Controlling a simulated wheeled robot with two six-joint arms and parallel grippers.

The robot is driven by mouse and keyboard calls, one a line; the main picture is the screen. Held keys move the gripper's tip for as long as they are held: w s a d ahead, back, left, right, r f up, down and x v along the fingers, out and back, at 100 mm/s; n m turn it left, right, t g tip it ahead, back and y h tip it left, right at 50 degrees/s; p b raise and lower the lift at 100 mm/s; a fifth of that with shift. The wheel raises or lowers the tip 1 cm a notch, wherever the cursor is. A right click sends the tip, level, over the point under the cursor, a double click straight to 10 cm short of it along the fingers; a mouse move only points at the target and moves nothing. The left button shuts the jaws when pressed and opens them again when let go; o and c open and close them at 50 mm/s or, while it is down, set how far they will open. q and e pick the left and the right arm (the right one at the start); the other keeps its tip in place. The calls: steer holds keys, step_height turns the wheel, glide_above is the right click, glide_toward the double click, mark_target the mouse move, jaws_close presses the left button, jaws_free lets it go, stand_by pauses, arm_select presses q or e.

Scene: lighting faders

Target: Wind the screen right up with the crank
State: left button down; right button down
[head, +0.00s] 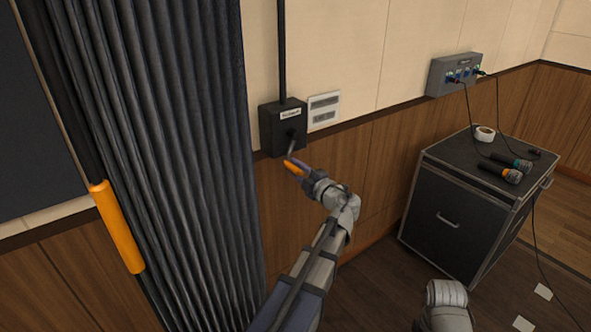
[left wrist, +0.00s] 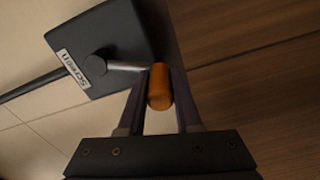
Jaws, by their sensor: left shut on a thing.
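The black crank box (head: 283,127) with a white label is on the wall, and a dark rod runs up from it. In the left wrist view the box (left wrist: 110,45) is labelled "Screen". A short metal crank arm (left wrist: 125,66) leads from it to an orange handle (left wrist: 160,88). My left gripper (head: 297,167) is shut on this orange handle (head: 292,168), below the box; in the left wrist view its fingers (left wrist: 158,95) stand on both sides of the handle. The screen is not clearly identifiable; a dark panel (head: 30,130) shows at the far left. My right gripper is not in view.
A dark pleated curtain (head: 190,150) hangs left of the box. A pole with an orange grip (head: 117,228) stands before it. A small sign (head: 324,108) is beside the box. At right are a wheelless-looking black case (head: 447,220) with microphones (head: 500,172) and tape (head: 485,134), and a socket box (head: 455,74).

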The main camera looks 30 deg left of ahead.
arm_select(q)
steer(key=c, duration=0.6)
jaws_free()
steer(key=shift+v, duration=3.95)
steer(key=shift+c, duration=0.3)
